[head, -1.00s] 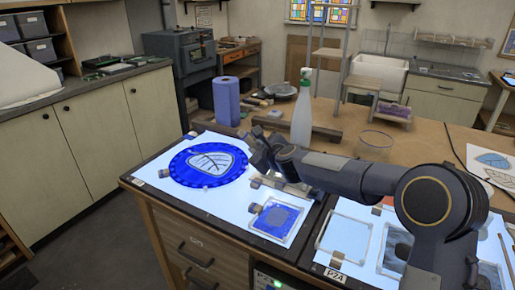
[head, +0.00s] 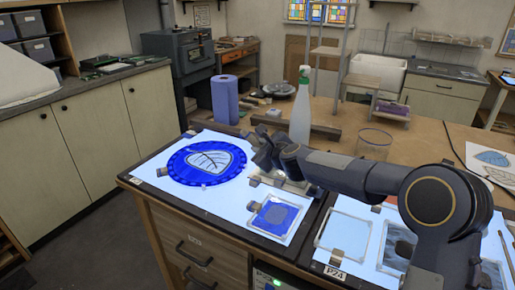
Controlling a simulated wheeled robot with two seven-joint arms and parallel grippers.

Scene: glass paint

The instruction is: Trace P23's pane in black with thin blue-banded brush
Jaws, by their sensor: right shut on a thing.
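A round blue pane (head: 183,167) with a white leaf shape and dark vein lines lies on the lit panel at the left. A smaller framed blue pane (head: 273,217) lies nearer the front. I cannot read which one is P23. My right gripper (head: 257,144) is just right of the round pane, above the panel's back edge. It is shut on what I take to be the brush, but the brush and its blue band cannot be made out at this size. My left gripper is not in view.
A spray bottle (head: 301,106), a blue roll (head: 225,100) and a clear beaker (head: 373,144) stand behind my right arm. A second lit panel with a clear pane (head: 345,234), marked P24, lies at the right. Patterned sheets (head: 492,160) lie farther right.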

